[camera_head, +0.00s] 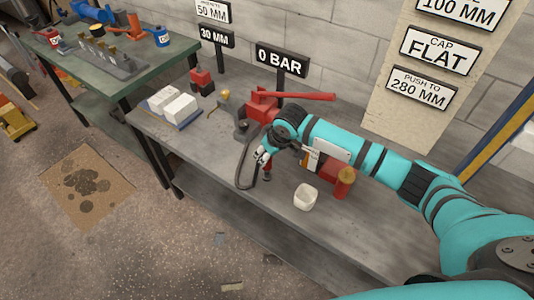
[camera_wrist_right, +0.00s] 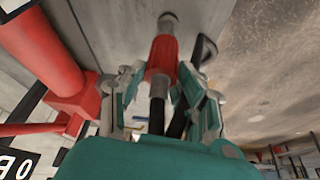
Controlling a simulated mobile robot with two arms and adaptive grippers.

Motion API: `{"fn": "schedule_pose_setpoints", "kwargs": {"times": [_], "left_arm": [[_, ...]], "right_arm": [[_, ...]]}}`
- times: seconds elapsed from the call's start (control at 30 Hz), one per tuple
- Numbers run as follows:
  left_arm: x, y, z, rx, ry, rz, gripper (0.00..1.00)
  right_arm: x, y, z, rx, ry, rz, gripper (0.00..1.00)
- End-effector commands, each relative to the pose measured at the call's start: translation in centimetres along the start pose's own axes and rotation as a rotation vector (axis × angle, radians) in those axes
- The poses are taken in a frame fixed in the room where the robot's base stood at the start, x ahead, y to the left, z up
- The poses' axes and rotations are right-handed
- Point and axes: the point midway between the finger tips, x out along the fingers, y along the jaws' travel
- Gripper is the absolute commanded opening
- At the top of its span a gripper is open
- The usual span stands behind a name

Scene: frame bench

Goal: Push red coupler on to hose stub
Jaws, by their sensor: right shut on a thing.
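My right gripper (camera_head: 264,158) is low over the front part of the grey bench, below the red pump. In the right wrist view the gripper (camera_wrist_right: 160,82) is shut on the red coupler (camera_wrist_right: 163,57), with one finger on each side. The coupler has a grey end pointing away from the gripper, and a black hose (camera_wrist_right: 157,115) runs back from it between the fingers. In the head view the coupler (camera_head: 267,171) shows just below the gripper, and the black hose loops to its left. I cannot make out the hose stub in either view. My left gripper is not in view.
The red pump (camera_head: 262,104) with its long handle stands behind the gripper, beside the 0 BAR sign (camera_head: 282,61). A white cup (camera_head: 306,196) and a red cylinder with a brass top (camera_head: 344,184) stand to the right.

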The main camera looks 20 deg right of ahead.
Motion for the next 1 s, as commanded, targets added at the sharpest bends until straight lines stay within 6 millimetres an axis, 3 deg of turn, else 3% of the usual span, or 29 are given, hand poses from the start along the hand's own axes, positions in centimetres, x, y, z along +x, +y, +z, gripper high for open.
{"fn": "schedule_pose_setpoints", "kwargs": {"times": [1.0], "left_arm": [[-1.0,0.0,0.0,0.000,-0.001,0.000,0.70]], "right_arm": [[-0.1,0.0,0.0,0.000,0.001,0.000,0.00]]}}
